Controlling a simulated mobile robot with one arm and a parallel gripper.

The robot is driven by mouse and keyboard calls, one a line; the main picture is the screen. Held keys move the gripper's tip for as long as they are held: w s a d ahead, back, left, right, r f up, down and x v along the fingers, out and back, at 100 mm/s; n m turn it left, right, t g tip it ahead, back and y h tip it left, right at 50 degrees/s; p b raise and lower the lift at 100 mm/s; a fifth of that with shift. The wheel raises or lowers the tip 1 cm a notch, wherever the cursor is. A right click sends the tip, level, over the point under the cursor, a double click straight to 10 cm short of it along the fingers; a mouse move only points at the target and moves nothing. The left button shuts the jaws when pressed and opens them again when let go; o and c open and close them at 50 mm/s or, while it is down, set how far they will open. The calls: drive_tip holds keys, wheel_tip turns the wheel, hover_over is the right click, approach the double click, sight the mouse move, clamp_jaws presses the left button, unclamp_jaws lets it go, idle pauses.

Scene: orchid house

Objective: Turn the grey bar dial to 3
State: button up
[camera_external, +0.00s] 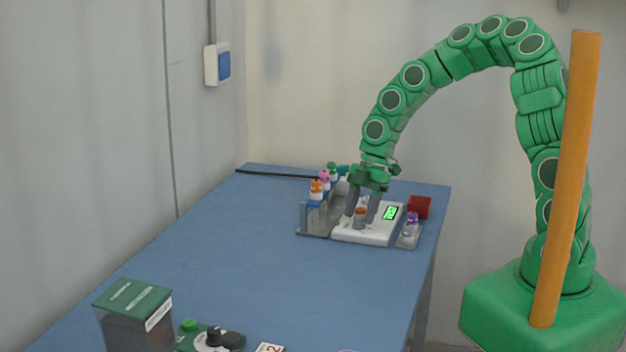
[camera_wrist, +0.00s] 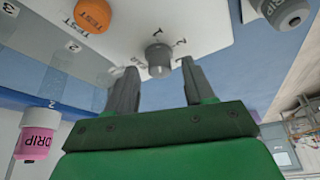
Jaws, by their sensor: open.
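A grey knob, which looks like the grey bar dial (camera_wrist: 158,56), stands on a white panel in the wrist view. Small printed numerals lie around it; I make out a 1 and a 2, and the rest are partly hidden. I cannot tell which numeral it points to. My gripper (camera_wrist: 159,68) is open, with one finger on each side of the knob as seen there. Contact cannot be told. In the external view, my gripper (camera_external: 361,217) points down over the white device (camera_external: 362,237) with a lit green display. The dial is not clear there.
An orange cap marked TEST (camera_wrist: 94,15) is close by. Capped bottles (camera_external: 316,188) stand in a rack left of the device. A red block (camera_external: 419,206) and a purple-capped vial (camera_external: 411,223) are right. The blue table's middle is clear; a black dial (camera_external: 222,339) sits in front.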

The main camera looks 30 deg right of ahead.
drive_tip(key=shift+a+f, duration=0.1)
drive_tip(key=shift+f, duration=0.15)
drive_tip(key=shift+c, duration=0.2)
clamp_jaws()
